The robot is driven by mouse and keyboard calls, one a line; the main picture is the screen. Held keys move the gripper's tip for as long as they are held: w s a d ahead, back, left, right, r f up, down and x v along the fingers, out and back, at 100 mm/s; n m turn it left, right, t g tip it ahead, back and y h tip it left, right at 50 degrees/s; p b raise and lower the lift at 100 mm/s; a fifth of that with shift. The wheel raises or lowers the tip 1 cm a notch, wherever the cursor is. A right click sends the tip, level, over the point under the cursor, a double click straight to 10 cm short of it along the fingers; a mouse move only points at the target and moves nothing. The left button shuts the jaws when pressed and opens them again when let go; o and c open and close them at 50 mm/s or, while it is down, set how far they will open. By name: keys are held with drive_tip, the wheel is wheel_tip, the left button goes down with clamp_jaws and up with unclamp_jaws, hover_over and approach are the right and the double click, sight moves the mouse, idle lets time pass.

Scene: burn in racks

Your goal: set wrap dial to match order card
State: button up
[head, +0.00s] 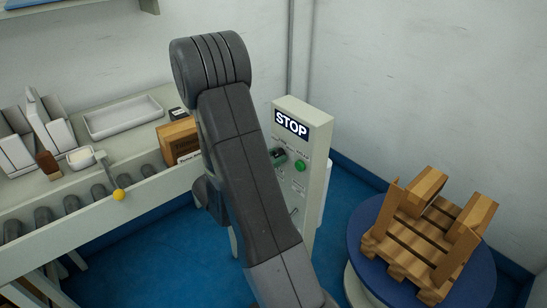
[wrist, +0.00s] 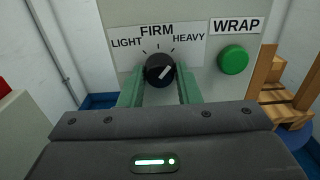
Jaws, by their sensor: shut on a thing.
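The wrap dial (wrist: 160,70) is a black round knob on the panel, under the words LIGHT, FIRM and HEAVY. Its white pointer line slants up and to the right, toward the HEAVY side. My gripper (wrist: 160,85) has its green fingers on either side of the dial, shut on it. In the head view my gripper (head: 279,158) shows as a bit of green at the front of the control post (head: 304,116), with my arm hiding part of the post. I cannot make out a readable order card in either view.
A green WRAP button (wrist: 233,60) sits right of the dial; it also shows in the head view (head: 300,165). A STOP sign (head: 291,124) tops the post. A blue turntable (head: 478,279) with wooden pallet (head: 412,262) stands right. A bench (head: 150,198) with trays is left.

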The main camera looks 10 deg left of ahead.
drive_tip(key=shift+r+n+p, duration=0.15)
drive_tip(key=shift+n+p, duration=0.15)
drive_tip(key=shift+p, duration=0.1)
drive_tip(key=n+p, duration=0.3)
drive_tip(key=shift+r, duration=0.1)
drive_tip(key=n+p, duration=0.4)
drive_tip(key=p, duration=0.1)
drive_tip(key=n+p, duration=0.3)
drive_tip(key=n, duration=0.1)
drive_tip(key=shift+n+p, duration=1.5)
drive_tip(key=shift+n, duration=0.6)
drive_tip(key=shift+f, duration=0.2)
drive_tip(key=o, duration=1)
drive_tip(key=shift+s, duration=0.15)
